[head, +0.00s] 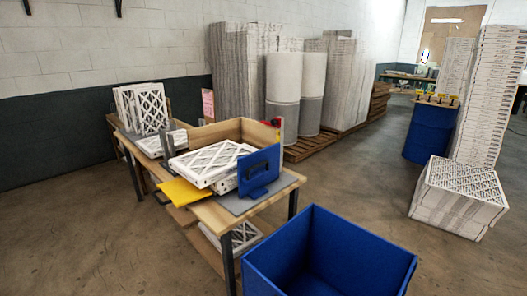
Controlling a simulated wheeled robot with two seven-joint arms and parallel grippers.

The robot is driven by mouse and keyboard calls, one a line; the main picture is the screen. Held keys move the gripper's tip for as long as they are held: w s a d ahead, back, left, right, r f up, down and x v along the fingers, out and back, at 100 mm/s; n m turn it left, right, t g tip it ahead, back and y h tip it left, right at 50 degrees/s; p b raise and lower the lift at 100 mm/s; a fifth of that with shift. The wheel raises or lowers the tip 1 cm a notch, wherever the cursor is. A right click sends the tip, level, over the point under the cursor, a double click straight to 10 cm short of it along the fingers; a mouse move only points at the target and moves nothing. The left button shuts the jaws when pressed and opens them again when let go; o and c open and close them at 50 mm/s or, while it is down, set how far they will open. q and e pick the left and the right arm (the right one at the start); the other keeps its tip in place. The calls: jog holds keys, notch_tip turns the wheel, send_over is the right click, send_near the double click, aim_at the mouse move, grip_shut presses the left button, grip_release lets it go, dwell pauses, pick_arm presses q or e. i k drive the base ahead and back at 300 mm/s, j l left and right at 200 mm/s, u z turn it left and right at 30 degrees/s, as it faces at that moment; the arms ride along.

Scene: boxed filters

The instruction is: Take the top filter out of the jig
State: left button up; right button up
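The top filter (207,162) is a white pleated filter with a diamond lattice face. It lies in the jig (230,129) on the wooden workbench (228,214), on top of at least one other filter (226,186), and looks slightly askew. The jig has wooden walls at the back and a blue upright plate (259,170) at the front right, which hides part of the stack's right end. Neither of my grippers is in view.
A yellow sheet (186,193) juts from the bench's front edge. Upright filters (142,108) stand at the bench's left end. A large open blue bin (330,252) stands in front of the bench. Stacked filters (458,198) stand on the right; open floor lies between.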

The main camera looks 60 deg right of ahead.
aim_at(203, 167)
jog(key=i+l+z, duration=0.15)
jog(key=i, duration=0.75)
jog(key=i+l+z, duration=0.15)
jog(key=i, duration=0.7)
jog(key=i+j+z, duration=0.15)
jog(key=i+z, duration=0.25)
jog(key=i+j+z, duration=0.35)
jog(key=i, duration=0.25)
jog(key=i+z, duration=0.25)
jog(key=z, duration=0.2)
jog(key=i+j+z, duration=0.2)
jog(key=z, duration=0.25)
jog(key=i+j+z, duration=0.2)
jog(key=z, duration=0.3)
jog(key=i+j+z, duration=0.25)
jog(key=z, duration=0.2)
jog(key=j, duration=0.1)
